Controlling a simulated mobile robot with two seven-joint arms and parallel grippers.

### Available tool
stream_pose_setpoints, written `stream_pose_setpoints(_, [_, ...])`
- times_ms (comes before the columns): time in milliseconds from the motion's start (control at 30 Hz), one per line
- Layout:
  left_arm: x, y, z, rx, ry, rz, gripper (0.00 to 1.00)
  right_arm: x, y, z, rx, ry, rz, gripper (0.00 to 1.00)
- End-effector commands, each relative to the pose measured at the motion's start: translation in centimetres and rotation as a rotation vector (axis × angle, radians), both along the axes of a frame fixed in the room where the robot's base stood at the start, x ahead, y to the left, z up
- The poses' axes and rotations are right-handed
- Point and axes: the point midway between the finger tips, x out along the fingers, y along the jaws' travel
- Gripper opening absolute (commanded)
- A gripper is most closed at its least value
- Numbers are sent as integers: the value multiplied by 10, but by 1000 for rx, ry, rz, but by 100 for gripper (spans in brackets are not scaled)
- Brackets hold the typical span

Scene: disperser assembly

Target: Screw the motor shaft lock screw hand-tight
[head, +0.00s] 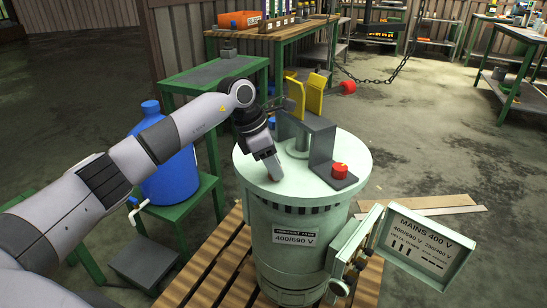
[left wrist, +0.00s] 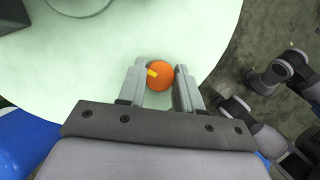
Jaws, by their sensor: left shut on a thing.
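The motor (head: 290,240) is a pale green upright cylinder with a flat round top. My left gripper (head: 274,177) points down at the left front of that top. In the left wrist view its two fingers (left wrist: 158,85) are shut around an orange round head with a yellow mark (left wrist: 159,77), which looks like the lock screw. The pale green top (left wrist: 90,62) lies behind it. Any thread and seat are hidden. A grey bracket (head: 322,148) with yellow plates (head: 314,92) stands on the motor top. My right gripper is not seen.
A red knob (head: 340,171) sits on the bracket's foot. An open terminal box with a "MAINS 400 V" lid (head: 425,245) juts out at the right. A blue container (head: 168,165) stands at the left. The motor stands on a wooden pallet (head: 215,262).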

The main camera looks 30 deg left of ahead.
Motion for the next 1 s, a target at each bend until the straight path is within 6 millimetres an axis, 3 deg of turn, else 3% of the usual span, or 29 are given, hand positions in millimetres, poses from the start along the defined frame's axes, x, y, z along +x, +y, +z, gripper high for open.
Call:
stream_pose_setpoints(600, [3,1,1,-1,0,-561,4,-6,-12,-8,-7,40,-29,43])
stream_pose_setpoints(1000, [4,1,1,1,-2,-777,4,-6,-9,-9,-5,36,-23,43])
